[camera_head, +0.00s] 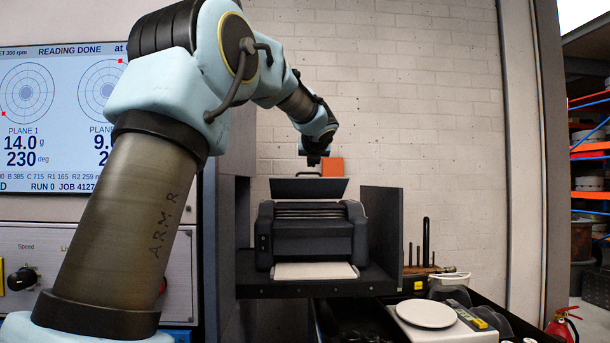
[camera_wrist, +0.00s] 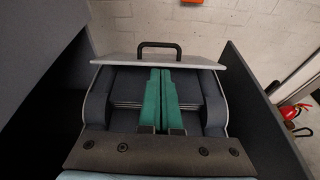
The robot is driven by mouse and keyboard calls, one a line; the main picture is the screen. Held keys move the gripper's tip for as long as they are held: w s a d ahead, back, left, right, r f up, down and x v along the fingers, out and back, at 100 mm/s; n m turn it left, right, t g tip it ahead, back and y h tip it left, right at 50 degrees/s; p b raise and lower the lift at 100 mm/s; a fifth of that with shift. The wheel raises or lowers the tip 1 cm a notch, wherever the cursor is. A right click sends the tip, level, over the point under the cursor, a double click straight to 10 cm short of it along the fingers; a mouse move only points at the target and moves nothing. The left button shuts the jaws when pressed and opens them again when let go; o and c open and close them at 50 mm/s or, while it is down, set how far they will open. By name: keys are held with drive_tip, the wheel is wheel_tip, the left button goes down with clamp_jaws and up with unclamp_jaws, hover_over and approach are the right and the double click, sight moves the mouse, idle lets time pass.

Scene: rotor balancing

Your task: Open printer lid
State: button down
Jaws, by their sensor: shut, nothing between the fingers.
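The printer (camera_head: 310,240) is a dark box with a paper sheet (camera_head: 314,271) at its front, sitting on a shelf. Its lid (camera_head: 295,189) stands raised above the rear of the body, showing a flat dark face. A black bar handle (camera_head: 292,175) is at the lid's upper edge; it also shows in the wrist view (camera_wrist: 158,46). My gripper (camera_head: 313,162) is above the printer, by the lid's top edge in the picture. In the wrist view, its green fingers (camera_wrist: 160,72) are together and empty, pointing toward the lid below the handle. Whether they touch the lid cannot be told.
Dark panels stand left and right of the printer, the right one (camera_head: 382,228) lower. A brick wall (camera_head: 420,100) is behind, with an orange square (camera_head: 332,167) near my gripper. A white round plate (camera_head: 426,314) is at lower right. A fire extinguisher (camera_head: 563,325) stands farther right.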

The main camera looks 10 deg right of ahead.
sight(308, 184)
drive_tip(key=p+x, duration=0.4)
drive_tip(key=x, duration=0.6)
drive_tip(key=shift+s, duration=0.1)
